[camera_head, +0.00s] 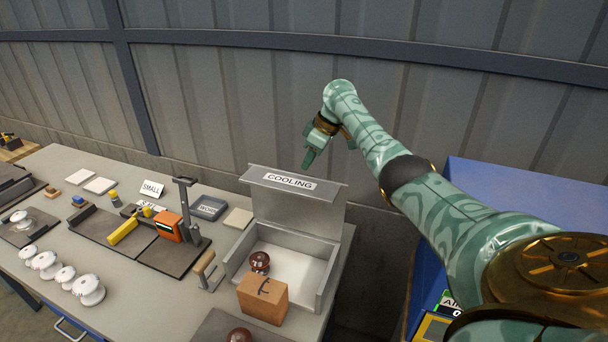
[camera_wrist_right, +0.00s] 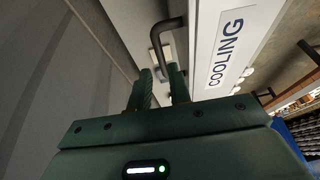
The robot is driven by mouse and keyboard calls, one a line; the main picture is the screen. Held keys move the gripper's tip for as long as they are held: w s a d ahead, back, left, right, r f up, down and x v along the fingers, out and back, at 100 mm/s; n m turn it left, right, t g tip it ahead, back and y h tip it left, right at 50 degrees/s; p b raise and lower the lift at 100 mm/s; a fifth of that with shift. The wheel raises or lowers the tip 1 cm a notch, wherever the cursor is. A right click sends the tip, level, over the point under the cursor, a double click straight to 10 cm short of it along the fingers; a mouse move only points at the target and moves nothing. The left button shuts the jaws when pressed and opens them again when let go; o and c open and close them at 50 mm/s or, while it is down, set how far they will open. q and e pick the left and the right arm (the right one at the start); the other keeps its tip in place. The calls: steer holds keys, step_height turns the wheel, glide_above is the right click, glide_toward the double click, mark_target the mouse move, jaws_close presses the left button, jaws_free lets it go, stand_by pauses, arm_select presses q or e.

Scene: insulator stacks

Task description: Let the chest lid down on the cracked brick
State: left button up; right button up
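The chest (camera_head: 328,283) stands at the right end of the table with its lid (camera_head: 284,201) raised, labelled COOLING; the lid also shows in the right wrist view (camera_wrist_right: 207,20). A brown brick (camera_head: 264,303) with a dark crack mark is at the chest's front wall; I cannot tell whether it rests on the rim or stands before it. My right gripper (camera_head: 314,153) is above and behind the lid's top edge. In the right wrist view its fingers (camera_wrist_right: 159,88) are apart, close to a dark bar handle (camera_wrist_right: 158,47) by the lid. My left gripper is out of view.
A dark brown insulator (camera_head: 259,262) is inside the chest. A wooden-handled tool (camera_head: 205,268) lies left of the chest. An orange device (camera_head: 168,227), a grey scale (camera_head: 208,208) and several white insulators (camera_head: 88,290) are on the table. A blue cabinet (camera_head: 520,190) stands right of the table.

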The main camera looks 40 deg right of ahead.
steer(key=shift+b+x, duration=0.55)
steer(key=shift+x, duration=1.3)
steer(key=shift+a, duration=0.1)
